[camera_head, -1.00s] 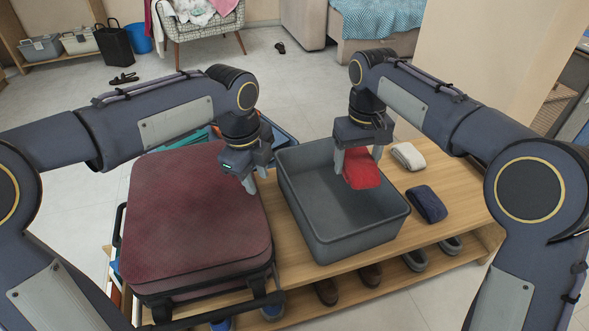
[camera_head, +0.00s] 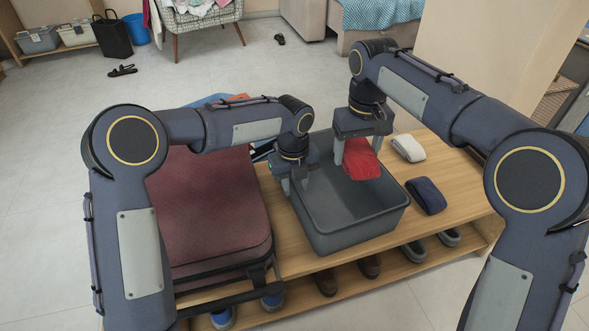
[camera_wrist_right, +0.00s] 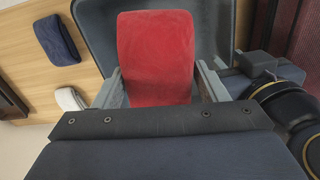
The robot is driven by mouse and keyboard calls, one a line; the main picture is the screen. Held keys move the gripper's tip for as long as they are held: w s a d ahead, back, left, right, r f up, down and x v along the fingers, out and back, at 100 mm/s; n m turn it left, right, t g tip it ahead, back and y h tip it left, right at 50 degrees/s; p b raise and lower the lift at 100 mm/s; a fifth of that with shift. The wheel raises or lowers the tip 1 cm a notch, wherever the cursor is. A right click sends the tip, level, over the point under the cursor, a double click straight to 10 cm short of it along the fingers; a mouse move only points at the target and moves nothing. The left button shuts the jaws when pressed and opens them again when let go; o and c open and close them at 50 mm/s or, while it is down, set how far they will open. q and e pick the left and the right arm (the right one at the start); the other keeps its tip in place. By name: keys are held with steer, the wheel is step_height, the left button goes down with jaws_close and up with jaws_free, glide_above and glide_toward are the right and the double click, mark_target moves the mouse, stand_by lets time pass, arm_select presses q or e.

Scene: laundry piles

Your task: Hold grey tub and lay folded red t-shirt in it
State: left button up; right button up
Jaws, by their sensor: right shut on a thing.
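The grey tub (camera_head: 345,243) stands on the wooden bench, its open top facing up. The folded red t-shirt (camera_head: 363,163) is held over the far right part of the tub. My right gripper (camera_head: 358,158) is shut on it; the right wrist view shows the red t-shirt (camera_wrist_right: 156,55) between the two fingers. My left gripper (camera_head: 295,188) points down at the tub's left wall, near the rim. Whether its fingers are around the wall or just beside it, and how far they are apart, I cannot tell.
A dark red suitcase (camera_head: 205,215) lies left of the tub. A white folded cloth (camera_head: 408,148) and a navy folded cloth (camera_head: 427,195) lie on the bench (camera_head: 465,205) right of the tub. Several shoes (camera_head: 370,266) sit on the lower shelf.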

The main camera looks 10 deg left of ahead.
arm_select(q)
glide_above(295, 211)
steer(key=shift+f, duration=2.05)
jaws_close()
